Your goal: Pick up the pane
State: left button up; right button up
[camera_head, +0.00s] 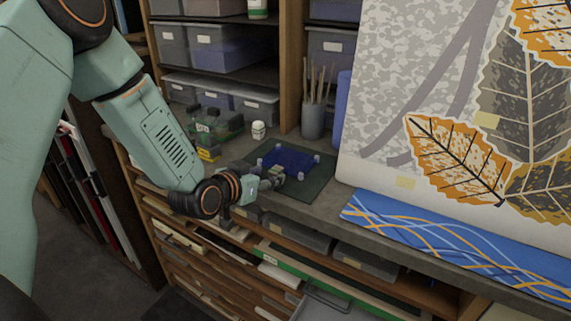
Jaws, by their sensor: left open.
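A small dark blue pane (287,158) lies on a dark green mat (316,182) on the workbench, with small pale blocks at its corners. My left gripper (279,176) reaches in from the left over the front edge of the mat. Its fingers are open and small in the view, near the pane's front left side. I cannot tell whether they touch the pane. My right gripper is not in view.
A grey cup of brushes (313,121) and a small white jar (258,130) stand behind the mat. A large leaf-patterned panel (400,80) rises at the right, above a blue patterned strip (450,250). Shelves with plastic bins (222,47) stand behind.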

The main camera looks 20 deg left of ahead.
pick_arm(q)
jog(key=shift+w+d+f, duration=0.1)
jog(key=shift+w+d, duration=0.3)
jog(key=shift+w, duration=0.05)
jog(key=shift+s+a, duration=0.1)
jog(key=shift+s, duration=0.05)
jog(key=shift+s+a, duration=0.1)
jog(key=shift+a, duration=0.1)
jog(key=c, duration=0.3)
jog(key=shift+w+d, duration=0.2)
jog(key=shift+d, duration=0.05)
jog(key=c, duration=0.6)
jog(key=shift+s+a, duration=0.15)
jog(key=shift+a, duration=0.05)
grip_shut()
